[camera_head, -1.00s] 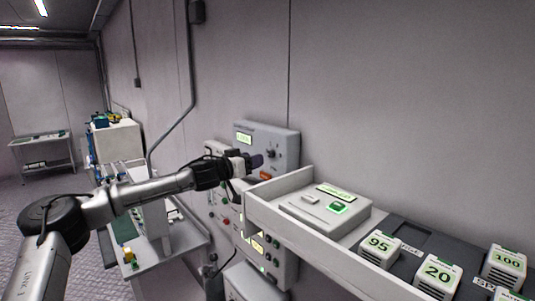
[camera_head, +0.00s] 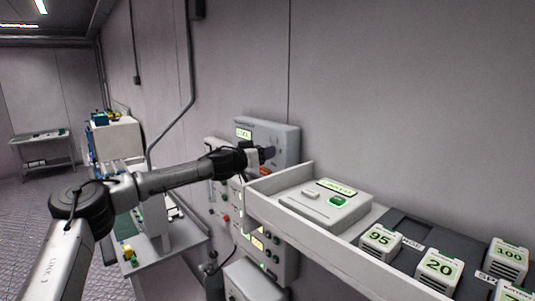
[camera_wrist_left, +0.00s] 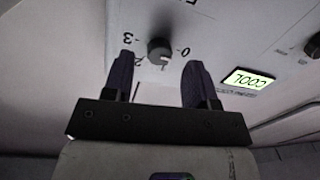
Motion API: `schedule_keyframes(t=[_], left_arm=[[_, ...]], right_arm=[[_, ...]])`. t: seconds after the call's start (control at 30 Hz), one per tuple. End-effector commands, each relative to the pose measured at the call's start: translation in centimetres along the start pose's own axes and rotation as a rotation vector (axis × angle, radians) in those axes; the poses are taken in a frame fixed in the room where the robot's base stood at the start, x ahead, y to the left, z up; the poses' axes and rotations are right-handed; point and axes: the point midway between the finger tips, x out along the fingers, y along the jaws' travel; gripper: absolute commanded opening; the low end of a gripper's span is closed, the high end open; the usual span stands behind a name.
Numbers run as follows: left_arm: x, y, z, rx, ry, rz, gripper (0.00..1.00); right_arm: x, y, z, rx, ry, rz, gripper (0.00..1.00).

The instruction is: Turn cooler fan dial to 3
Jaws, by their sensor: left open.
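The cooler panel (camera_head: 283,135) is a grey wall box with a lit green display (camera_head: 243,134). In the head view my left gripper (camera_head: 268,153) hides the dial. My right gripper is not in view.
Numbered white boxes (camera_head: 437,270) stand in the right foreground. A bench (camera_head: 150,255) lies below my left arm.

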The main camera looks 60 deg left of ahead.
Motion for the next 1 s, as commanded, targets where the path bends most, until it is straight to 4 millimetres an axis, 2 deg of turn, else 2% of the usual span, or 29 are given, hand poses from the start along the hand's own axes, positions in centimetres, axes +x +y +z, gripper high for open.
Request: schedule_keyframes(t=[0.33,0.83,1.0], left_arm=[[1.7,0.1,0.1,0.002,-0.001,0.001,0.53],[2.1,0.1,0.1,-0.001,-0.001,0.002,0.53],[2.1,0.1,0.1,-0.001,-0.001,0.002,0.37]], right_arm=[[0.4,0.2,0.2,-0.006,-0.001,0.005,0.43],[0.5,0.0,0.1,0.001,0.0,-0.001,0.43],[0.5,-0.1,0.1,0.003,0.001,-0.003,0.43]])
